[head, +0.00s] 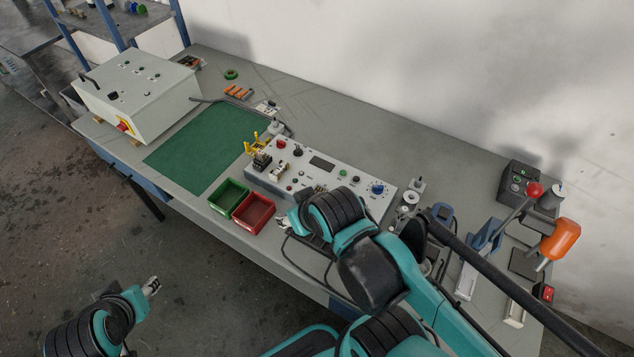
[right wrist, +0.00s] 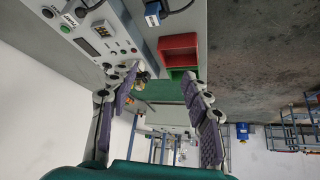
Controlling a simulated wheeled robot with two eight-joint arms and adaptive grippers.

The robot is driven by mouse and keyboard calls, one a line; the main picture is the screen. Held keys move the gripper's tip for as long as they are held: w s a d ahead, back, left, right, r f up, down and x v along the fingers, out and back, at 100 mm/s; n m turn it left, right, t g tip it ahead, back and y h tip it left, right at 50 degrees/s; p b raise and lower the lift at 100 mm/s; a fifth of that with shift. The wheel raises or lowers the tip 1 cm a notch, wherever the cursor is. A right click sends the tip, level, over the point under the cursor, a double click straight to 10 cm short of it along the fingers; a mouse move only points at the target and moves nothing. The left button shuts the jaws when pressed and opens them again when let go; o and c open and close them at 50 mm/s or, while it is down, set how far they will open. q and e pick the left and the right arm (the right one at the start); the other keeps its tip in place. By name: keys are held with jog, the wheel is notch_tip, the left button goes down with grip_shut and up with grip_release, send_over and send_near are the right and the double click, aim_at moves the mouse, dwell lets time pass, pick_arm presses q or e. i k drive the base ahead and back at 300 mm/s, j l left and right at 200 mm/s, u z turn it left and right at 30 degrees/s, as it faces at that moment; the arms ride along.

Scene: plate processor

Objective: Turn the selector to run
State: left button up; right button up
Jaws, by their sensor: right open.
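The grey control panel (head: 318,178) stands on the bench with a dark display (head: 322,162), a red button (head: 281,144), black knobs and a blue knob (head: 377,187). Which control is the selector is too small to tell. In the right wrist view, the panel (right wrist: 78,34) fills the upper left. My right gripper (head: 284,222) is at the panel's front side, beside the red bin; its wrist hides part of the panel. In the right wrist view, its padded fingers (right wrist: 162,88) are spread, with nothing between them. My left gripper (head: 152,286) is off the bench's front edge; its jaws are too small to judge.
A green bin (head: 228,194) and a red bin (head: 270,222) stand close to my right gripper. A green mat (head: 200,150) and a white box (head: 137,92) lie left.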

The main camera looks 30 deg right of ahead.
aim_at(299, 152)
jog(key=k+l+z, duration=0.15)
jog(key=k+z, duration=0.25)
jog(key=k, duration=0.25)
jog(key=i+j+z, duration=0.15)
jog(key=z, duration=0.3)
jog(key=i+j+z, duration=0.25)
jog(key=z, duration=0.2)
jog(key=i+j+z, duration=0.1)
jog(key=j+z, duration=0.3)
jog(key=i+j, duration=0.1)
jog(key=j, duration=0.2)
jog(key=i+j, duration=0.15)
jog(key=j, duration=0.1)
